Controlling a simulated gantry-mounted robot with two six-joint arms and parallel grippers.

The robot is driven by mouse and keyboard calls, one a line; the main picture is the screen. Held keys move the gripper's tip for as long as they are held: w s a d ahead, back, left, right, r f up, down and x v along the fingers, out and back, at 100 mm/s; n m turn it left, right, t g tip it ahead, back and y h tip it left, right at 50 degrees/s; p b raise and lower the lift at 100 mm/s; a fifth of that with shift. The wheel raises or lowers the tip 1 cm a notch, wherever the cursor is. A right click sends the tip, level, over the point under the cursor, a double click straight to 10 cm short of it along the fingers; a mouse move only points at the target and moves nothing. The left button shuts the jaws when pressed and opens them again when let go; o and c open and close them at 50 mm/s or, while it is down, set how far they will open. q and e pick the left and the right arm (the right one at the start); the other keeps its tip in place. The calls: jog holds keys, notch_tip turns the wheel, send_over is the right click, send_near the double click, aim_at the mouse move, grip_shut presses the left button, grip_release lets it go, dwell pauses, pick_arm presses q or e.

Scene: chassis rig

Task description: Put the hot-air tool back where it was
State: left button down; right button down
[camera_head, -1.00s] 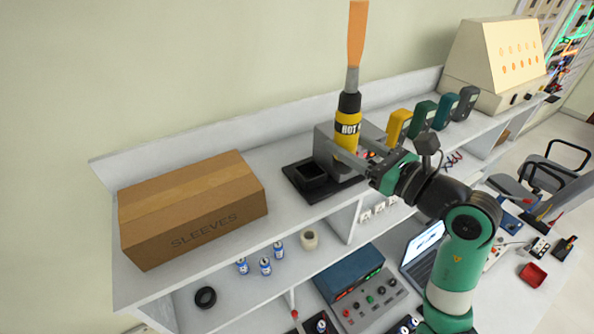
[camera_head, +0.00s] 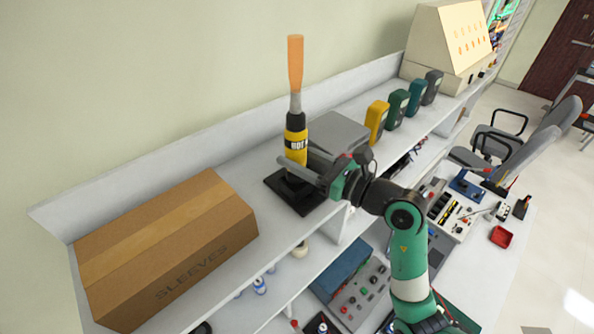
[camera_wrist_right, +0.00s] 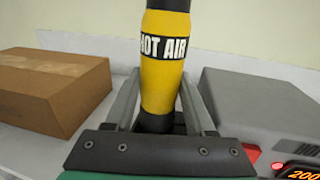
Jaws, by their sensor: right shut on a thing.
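The hot-air tool (camera_head: 296,140) is black and yellow with a grey neck and an orange nozzle pointing up; it stands nearly upright. My right gripper (camera_head: 287,166) is shut on its yellow body, one finger on each side, as the right wrist view also shows of the tool (camera_wrist_right: 163,75). The tool's lower end is at the square black holder (camera_head: 314,205) on the top shelf. The fingers partly hide the holder, and I cannot tell whether the end is inside it. The grey hot-air station (camera_head: 340,133) stands just right of it. My left gripper is not in view.
A cardboard box marked SLEEVES (camera_head: 165,250) is to the left on the same shelf. Several meters, the nearest a yellow one (camera_head: 376,122), stand to the right beyond the station. A wall (camera_head: 150,90) runs behind the shelf. Instruments fill the bench below.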

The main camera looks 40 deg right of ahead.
jog(key=shift+f, duration=1.75)
jog(key=shift+f, duration=0.1)
jog(key=c, duration=0.5)
grip_release()
jog(key=shift+f, duration=0.1)
jog(key=s, duration=0.4)
jog(key=s+d+b, duration=0.1)
jog(key=s, duration=0.6)
jog(key=shift+s+d, duration=0.35)
jog(key=shift+s, duration=0.05)
